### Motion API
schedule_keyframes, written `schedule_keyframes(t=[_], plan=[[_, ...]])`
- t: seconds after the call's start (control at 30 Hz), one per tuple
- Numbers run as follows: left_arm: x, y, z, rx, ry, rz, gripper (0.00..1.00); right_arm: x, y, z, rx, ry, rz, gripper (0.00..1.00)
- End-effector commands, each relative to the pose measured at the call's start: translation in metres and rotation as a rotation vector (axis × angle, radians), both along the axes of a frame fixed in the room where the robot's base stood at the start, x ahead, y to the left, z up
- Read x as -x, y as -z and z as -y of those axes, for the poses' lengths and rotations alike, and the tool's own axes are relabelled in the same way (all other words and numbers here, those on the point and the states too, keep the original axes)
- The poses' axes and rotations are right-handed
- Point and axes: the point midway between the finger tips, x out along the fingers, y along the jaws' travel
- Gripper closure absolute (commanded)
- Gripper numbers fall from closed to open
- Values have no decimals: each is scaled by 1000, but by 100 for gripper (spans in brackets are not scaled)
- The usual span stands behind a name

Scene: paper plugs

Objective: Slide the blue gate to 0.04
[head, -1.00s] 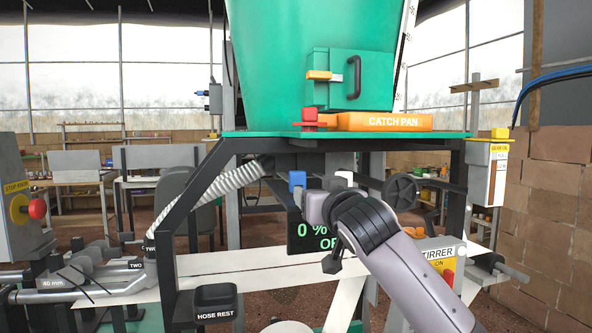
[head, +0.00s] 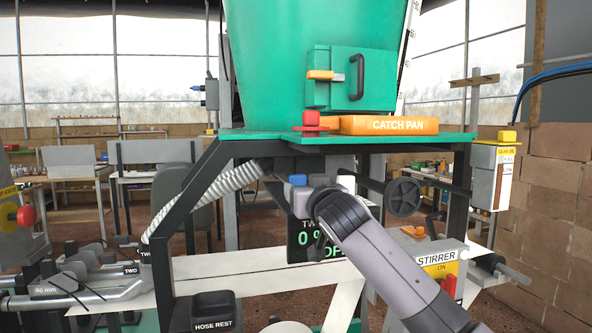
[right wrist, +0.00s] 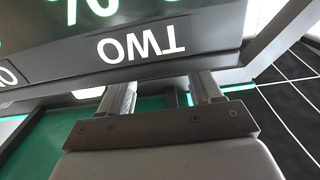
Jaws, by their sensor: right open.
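The blue block (head: 298,180), which appears to be the blue gate's handle, shows under the green hopper's table. A display (head: 312,240) below it reads "TWO" and "0 %", with more text partly covered. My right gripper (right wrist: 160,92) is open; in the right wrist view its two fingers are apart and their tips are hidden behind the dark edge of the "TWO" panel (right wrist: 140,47). My left gripper is not in view.
A white block (head: 346,183) and a black handwheel (head: 403,196) are close right of my wrist. The orange catch pan (head: 398,125) and a red knob (head: 311,120) sit on the table above. A black frame leg (head: 190,200) and ribbed hose (head: 205,195) stand left.

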Motion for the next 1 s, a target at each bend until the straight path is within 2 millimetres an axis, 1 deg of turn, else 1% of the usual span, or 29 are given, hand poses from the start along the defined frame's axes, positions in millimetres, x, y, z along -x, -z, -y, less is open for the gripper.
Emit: schedule_keyframes(t=[0.2,0.6,1.0], plan=[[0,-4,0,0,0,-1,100,-6,0,-2,1,0,-1,36],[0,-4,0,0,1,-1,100,-8,0,-2,1,-1,0,36],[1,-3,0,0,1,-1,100,-26,0,-8,1,-1,-1,36]])
